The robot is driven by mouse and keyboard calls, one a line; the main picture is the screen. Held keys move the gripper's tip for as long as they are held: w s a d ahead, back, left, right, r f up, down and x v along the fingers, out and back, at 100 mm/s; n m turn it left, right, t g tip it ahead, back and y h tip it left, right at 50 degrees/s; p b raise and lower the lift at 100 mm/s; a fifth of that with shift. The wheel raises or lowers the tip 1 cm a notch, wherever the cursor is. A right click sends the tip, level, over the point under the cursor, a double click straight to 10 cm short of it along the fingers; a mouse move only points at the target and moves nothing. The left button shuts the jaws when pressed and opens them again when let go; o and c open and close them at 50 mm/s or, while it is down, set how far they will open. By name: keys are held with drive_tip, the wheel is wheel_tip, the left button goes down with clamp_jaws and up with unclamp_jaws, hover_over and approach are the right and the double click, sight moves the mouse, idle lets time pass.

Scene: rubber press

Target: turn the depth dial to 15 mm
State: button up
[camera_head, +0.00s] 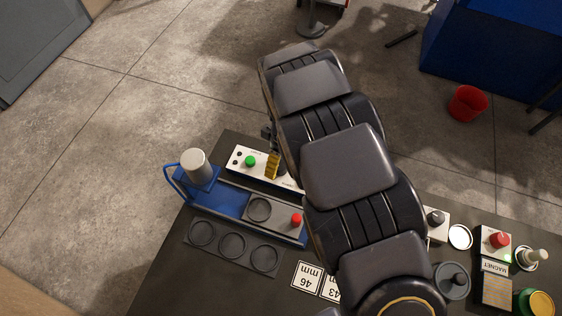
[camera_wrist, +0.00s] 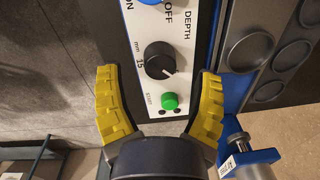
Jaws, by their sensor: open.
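The depth dial (camera_wrist: 160,57) is a round black knob on a white control panel (camera_wrist: 127,95), seen in the wrist view under the word DEPTH. A short white mark on it points to the lower right. The print "mm 15" stands left of the knob. My gripper (camera_wrist: 158,75) is open, with a yellow finger on each side of the panel. The dial lies beyond and between the fingertips, with no visible contact. In the head view my gripper (camera_head: 272,165) is over the panel (camera_head: 238,150), and my arm and gripper hide the dial.
A green START button (camera_wrist: 169,101) sits just below the dial, and a blue ON/OFF knob (camera_wrist: 151,2) above it. The blue press (camera_head: 228,200) has a red button (camera_head: 297,218). Round moulds (camera_head: 202,233) lie in front. Numbered cards (camera_head: 307,276) lie on the dark table.

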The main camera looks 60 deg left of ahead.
wheel_tip(320, 180, down, 2)
drive_tip(key=shift+f, duration=0.2)
drive_tip(key=c, duration=1.1)
drive_tip(key=shift+c, duration=0.2)
drive_tip(key=shift+m, duration=0.4)
drive_tip(key=m, duration=0.4)
drive_tip(key=shift+m, duration=0.4)
drive_tip(key=m, duration=0.5)
drive_tip(key=shift+m+y, duration=0.3)
drive_tip(key=m, duration=0.6)
drive_tip(key=shift+d, duration=0.2)
drive_tip(key=m, duration=0.5)
drive_tip(key=shift+s, duration=0.1)
drive_tip(key=shift+m, duration=0.5)
